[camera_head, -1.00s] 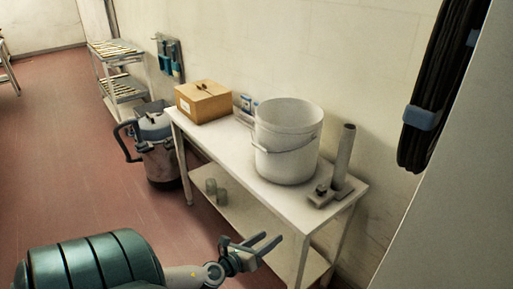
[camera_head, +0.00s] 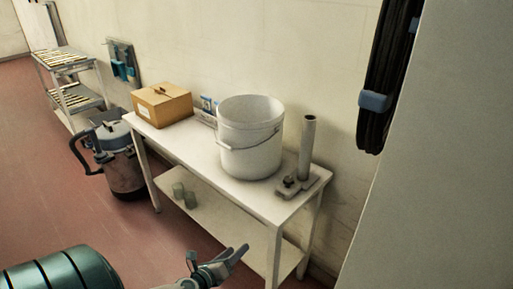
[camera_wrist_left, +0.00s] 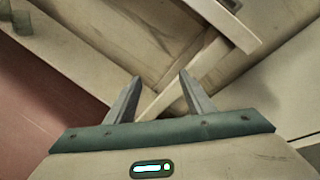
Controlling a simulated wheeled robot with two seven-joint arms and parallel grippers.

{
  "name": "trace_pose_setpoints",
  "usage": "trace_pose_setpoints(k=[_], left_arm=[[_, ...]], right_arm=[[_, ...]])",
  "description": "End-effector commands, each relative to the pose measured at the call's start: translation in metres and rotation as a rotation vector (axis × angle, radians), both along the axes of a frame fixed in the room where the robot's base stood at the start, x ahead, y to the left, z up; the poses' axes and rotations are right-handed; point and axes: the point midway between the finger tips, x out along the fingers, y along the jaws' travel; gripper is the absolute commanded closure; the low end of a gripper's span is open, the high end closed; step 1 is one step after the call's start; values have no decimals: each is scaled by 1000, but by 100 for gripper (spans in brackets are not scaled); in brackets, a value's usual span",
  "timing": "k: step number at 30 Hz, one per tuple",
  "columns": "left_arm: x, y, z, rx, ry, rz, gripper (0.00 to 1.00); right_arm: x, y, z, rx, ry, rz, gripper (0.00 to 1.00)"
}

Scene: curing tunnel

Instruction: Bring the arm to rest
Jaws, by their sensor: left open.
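My left gripper (camera_head: 222,262) is low in the head view, in front of the white table (camera_head: 262,200) and below its top. It is open, with nothing between its fingers. In the left wrist view its two fingers (camera_wrist_left: 161,98) stand apart, with the table's frame and wall behind them. My right gripper is in neither view.
On the table stand a cardboard box (camera_head: 162,104), a white bucket (camera_head: 250,140) and a grey upright tube on a base (camera_head: 306,150). Glass jars (camera_head: 184,195) sit on the lower shelf. A vacuum cleaner (camera_head: 122,165) stands left. Red floor (camera_head: 60,200) is clear in front.

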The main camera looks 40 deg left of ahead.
Motion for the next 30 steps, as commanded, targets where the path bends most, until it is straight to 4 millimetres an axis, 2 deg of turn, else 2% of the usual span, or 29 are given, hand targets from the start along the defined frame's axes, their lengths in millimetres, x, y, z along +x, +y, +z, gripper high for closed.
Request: trace_pose_setpoints(k=[8,11,14,17,19,23,27,30], left_arm=[[-1,0,-2,-7,3,3,52],[-4,-1,-12,-43,18,21,52],[-12,-2,-35,-128,55,64,52],[-26,-8,-72,-266,109,139,52],[-41,-16,-104,-395,155,211,52],[-75,-42,-170,-679,245,380,52],[-119,-87,-235,-1001,327,594,52],[-150,-126,-273,-1227,370,762,52]], right_arm=[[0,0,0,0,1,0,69],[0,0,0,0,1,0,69],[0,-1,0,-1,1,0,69],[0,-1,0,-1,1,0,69],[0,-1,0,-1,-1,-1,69],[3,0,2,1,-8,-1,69],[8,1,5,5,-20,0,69],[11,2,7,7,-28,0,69]])
